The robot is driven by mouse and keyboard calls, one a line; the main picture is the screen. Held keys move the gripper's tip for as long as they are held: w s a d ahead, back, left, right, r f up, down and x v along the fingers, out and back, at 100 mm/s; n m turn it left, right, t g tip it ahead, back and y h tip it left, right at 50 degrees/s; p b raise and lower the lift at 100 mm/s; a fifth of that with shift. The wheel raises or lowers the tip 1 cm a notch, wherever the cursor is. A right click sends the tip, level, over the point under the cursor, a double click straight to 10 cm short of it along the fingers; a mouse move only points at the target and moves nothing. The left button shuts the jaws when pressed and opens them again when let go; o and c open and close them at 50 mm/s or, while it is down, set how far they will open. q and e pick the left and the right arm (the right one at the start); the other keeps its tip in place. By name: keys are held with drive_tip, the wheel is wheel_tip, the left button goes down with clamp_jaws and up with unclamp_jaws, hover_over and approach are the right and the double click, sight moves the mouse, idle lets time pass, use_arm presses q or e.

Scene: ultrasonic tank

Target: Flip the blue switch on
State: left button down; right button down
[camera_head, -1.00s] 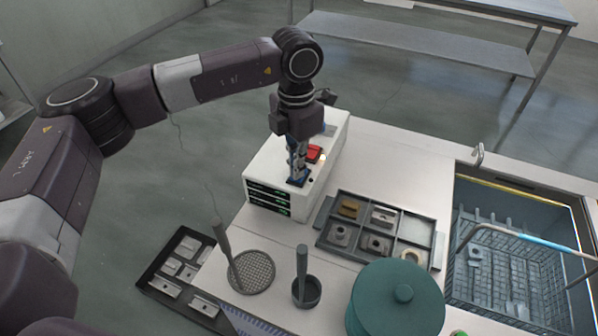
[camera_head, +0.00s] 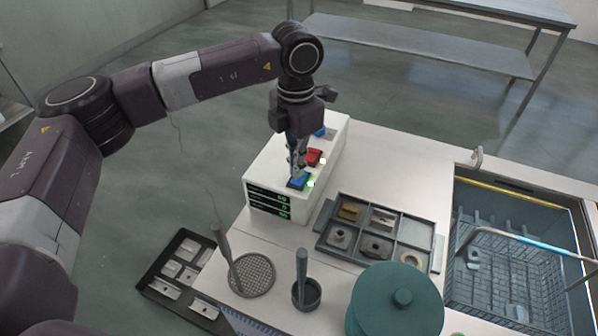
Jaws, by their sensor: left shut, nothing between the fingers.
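The white control box (camera_head: 262,184) stands at the back left of the worktop. On its top are a blue switch (camera_head: 299,183) near the front, a red switch (camera_head: 314,157) behind it, and another blue switch (camera_head: 320,132) at the back, partly hidden by my gripper. A green light shows beside the front blue switch, and the box's front displays show green digits. My left gripper (camera_head: 297,175) is shut and empty, pointing down with its tips at the front blue switch; whether they touch it I cannot tell. My right gripper is not in view.
A compartment tray (camera_head: 326,247) with metal parts sits right of the box. A teal lidded pot (camera_head: 390,305), a small dark cup (camera_head: 307,292) and a round mesh strainer (camera_head: 251,273) stand in front. A tank with a wire basket (camera_head: 500,270) is at right.

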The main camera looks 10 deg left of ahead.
sight(297, 182)
use_arm(q)
drive_tip(key=shift+r+p, duration=0.9)
drive_tip(key=shift+r, duration=1.45)
drive_tip(key=shift+s+f, duration=0.1)
